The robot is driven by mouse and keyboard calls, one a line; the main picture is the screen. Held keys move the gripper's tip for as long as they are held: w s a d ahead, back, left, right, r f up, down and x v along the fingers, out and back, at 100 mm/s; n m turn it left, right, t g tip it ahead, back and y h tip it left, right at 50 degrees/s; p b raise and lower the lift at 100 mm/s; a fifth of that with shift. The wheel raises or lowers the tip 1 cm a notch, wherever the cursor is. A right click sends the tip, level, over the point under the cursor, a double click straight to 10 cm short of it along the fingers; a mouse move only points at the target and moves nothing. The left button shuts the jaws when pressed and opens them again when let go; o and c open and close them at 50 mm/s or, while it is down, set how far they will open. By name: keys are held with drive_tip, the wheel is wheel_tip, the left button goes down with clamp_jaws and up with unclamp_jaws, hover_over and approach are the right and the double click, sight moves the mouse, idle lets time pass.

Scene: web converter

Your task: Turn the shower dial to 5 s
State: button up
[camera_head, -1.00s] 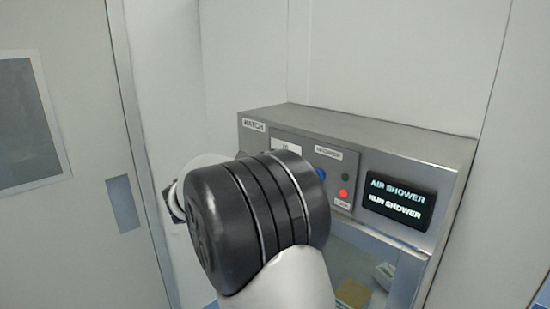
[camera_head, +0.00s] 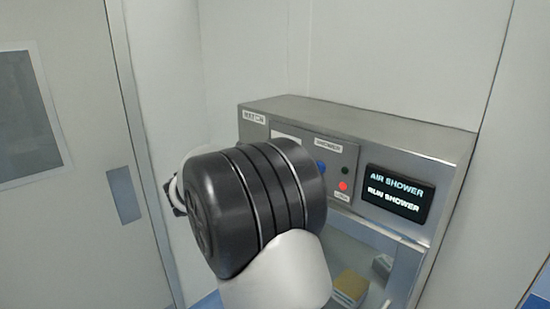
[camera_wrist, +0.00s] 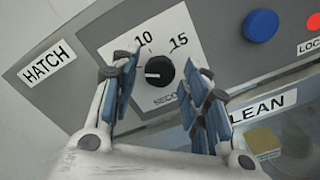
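The shower dial (camera_wrist: 160,72) is a small round black knob on a white scale plate in the wrist view. The scale reads 10 and 15, with a partly covered "SECONDS" label below. The dial's white mark points left in the picture, below the 10; any number there is hidden by the left finger. My gripper (camera_wrist: 163,74) is open, with its blue-padded fingers on either side of the dial. A gap shows between the knob and each finger, and I see no contact. In the head view my wrist hides the dial and the fingers.
A blue button (camera_wrist: 261,25) and a red light (camera_wrist: 310,47) sit right of the dial on the grey panel (camera_head: 410,147). A lit "AIR SHOWER / RUN SHOWER" display (camera_head: 397,194) is further right. A yellowish box (camera_head: 350,287) lies inside the hatch below.

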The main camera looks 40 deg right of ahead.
drive_tip(key=shift+o, duration=0.3)
drive_tip(key=a, duration=1.2)
drive_tip(key=shift+s, duration=0.45)
